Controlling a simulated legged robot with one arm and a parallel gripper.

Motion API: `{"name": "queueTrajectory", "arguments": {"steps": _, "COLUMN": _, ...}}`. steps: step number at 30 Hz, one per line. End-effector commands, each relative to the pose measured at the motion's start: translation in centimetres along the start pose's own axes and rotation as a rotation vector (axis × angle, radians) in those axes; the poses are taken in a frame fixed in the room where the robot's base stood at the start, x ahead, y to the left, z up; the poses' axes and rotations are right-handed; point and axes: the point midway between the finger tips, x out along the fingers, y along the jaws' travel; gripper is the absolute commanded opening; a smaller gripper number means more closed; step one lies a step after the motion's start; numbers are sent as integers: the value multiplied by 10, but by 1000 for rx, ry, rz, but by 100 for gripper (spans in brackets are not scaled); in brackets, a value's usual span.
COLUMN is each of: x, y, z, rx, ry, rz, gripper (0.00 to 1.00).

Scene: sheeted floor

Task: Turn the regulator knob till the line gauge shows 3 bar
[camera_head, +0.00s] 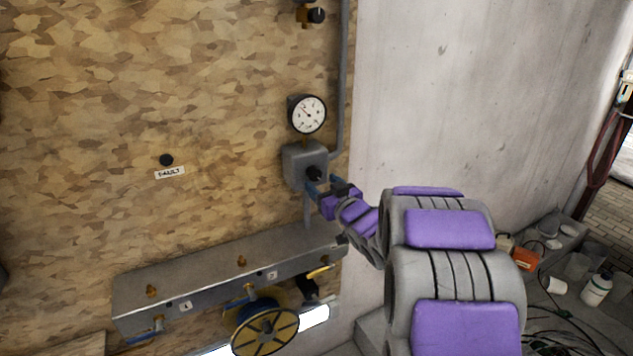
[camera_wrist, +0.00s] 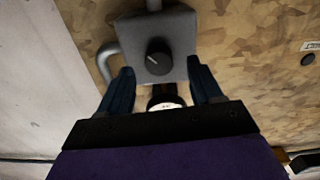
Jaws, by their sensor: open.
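The regulator is a grey box (camera_head: 300,163) on the chipboard wall with a black knob (camera_head: 314,173) on its front. The round white line gauge (camera_head: 308,115) stands just above it; its needle shows, but the numbers are too small to read. My gripper (camera_head: 322,186) is just in front of the regulator. In the wrist view my gripper (camera_wrist: 164,80) has its two dark blue fingers spread apart. The knob (camera_wrist: 159,63), with a pale pointer line, lies beyond and between the fingertips, apparently untouched. The gauge is partly hidden behind my gripper's palm there.
A grey manifold rail (camera_head: 225,275) with small valves and a yellow-black wheel (camera_head: 265,333) are below. A grey pipe (camera_head: 343,80) runs up beside the gauge. A "FAULT" label (camera_head: 170,172) sits left. Bottles and cups clutter the floor at right.

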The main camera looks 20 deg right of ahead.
Motion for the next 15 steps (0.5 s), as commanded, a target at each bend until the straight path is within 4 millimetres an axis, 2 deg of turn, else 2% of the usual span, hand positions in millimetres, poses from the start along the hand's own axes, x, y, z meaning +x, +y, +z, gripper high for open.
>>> {"name": "queueTrajectory", "arguments": {"steps": 1, "x": 9, "y": -1, "z": 2, "rx": 0, "ry": 1, "rz": -3, "gripper": 65}}
{"name": "queueTrajectory", "arguments": {"steps": 6, "x": 29, "y": -1, "z": 1, "rx": 1, "ry": 2, "rz": -2, "gripper": 65}}
{"name": "queueTrajectory", "arguments": {"steps": 15, "x": 39, "y": -1, "z": -1, "rx": 0, "ry": 0, "rz": 0, "gripper": 65}}
